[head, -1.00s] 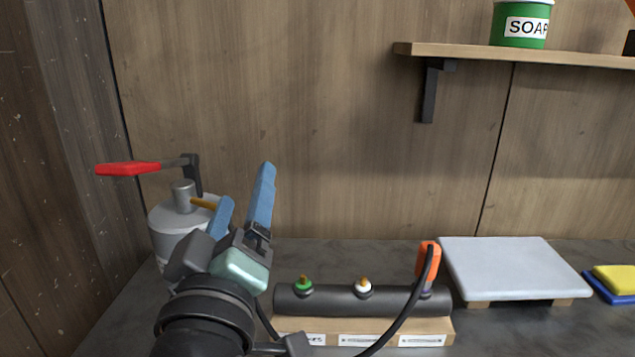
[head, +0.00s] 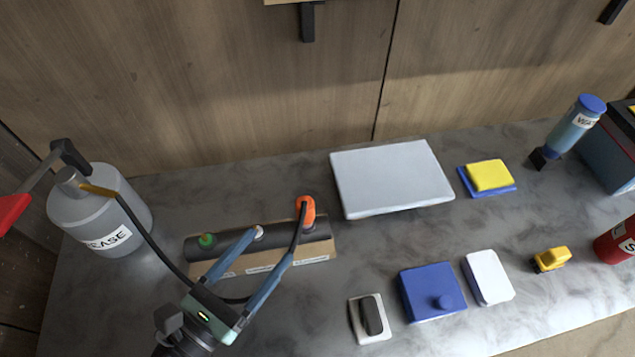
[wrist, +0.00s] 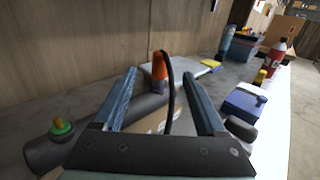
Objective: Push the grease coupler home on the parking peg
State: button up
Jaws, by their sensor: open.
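The orange grease coupler (head: 306,209) stands at the right end of a dark pipe (head: 222,248), with a black hose (head: 152,238) running from it to the grease can (head: 88,215). Whether it is fully seated on what is under it, I cannot tell. In the wrist view the coupler (wrist: 160,68) shows upright between and beyond my fingertips, apart from them. My gripper (head: 270,245) is open and empty, in front of the pipe and short of the coupler. A green fitting (head: 207,240) and a white fitting (head: 259,232) sit on the same pipe.
The pipe rests on a labelled wooden block (head: 319,251). A pale slab (head: 392,178) lies behind right. A blue box (head: 432,291), a white block (head: 488,277) and a dark-topped pad (head: 371,316) lie to the right. The hose loops close by my fingers.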

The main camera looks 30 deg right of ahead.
aim_at(299, 212)
jog(key=x, duration=0.6)
jog(key=shift+x, duration=2.6)
jog(key=shift+s+f, duration=0.15)
grip_shut()
